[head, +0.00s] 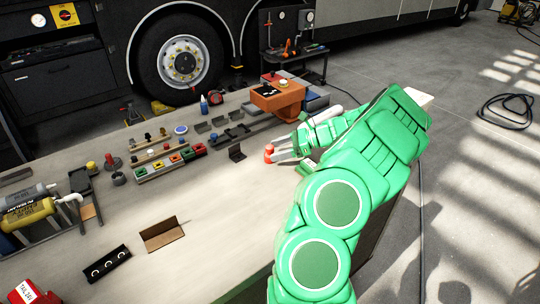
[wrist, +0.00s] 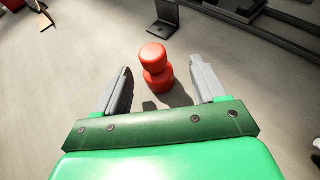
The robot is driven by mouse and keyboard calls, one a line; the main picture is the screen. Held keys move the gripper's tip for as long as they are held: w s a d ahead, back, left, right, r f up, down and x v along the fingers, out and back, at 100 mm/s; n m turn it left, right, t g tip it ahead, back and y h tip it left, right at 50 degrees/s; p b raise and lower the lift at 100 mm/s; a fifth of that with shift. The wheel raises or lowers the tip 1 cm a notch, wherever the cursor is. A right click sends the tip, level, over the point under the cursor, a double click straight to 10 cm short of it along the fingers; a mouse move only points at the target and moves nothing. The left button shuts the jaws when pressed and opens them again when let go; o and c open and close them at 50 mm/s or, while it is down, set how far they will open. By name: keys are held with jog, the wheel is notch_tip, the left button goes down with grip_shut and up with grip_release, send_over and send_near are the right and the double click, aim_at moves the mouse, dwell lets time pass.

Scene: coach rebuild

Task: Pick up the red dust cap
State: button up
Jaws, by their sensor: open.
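The red dust cap (wrist: 156,68) stands upright on the bench top in the wrist view, a short two-part shape with a narrow waist. In the head view the red cap (head: 268,152) shows at the tip of my gripper, partly hidden by it. My gripper (wrist: 163,80) is open, with one grey finger on each side of the cap. Bench surface shows between the cap and each finger, and nothing is held. In the head view my gripper (head: 284,153) reaches in from the right, low over the bench.
A black L-shaped bracket (head: 236,153) stands just beyond the cap; it also shows in the wrist view (wrist: 164,18). Racks with coloured parts (head: 170,166) lie to the left, and an orange-brown box (head: 277,98) stands behind. A brown angle piece (head: 162,236) lies nearer.

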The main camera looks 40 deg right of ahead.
jog(key=shift+x, duration=2.6)
jog(key=shift+s+a, duration=0.15)
jog(key=shift+c, duration=0.2)
jog(key=c, duration=1)
jog(key=shift+r, duration=0.1)
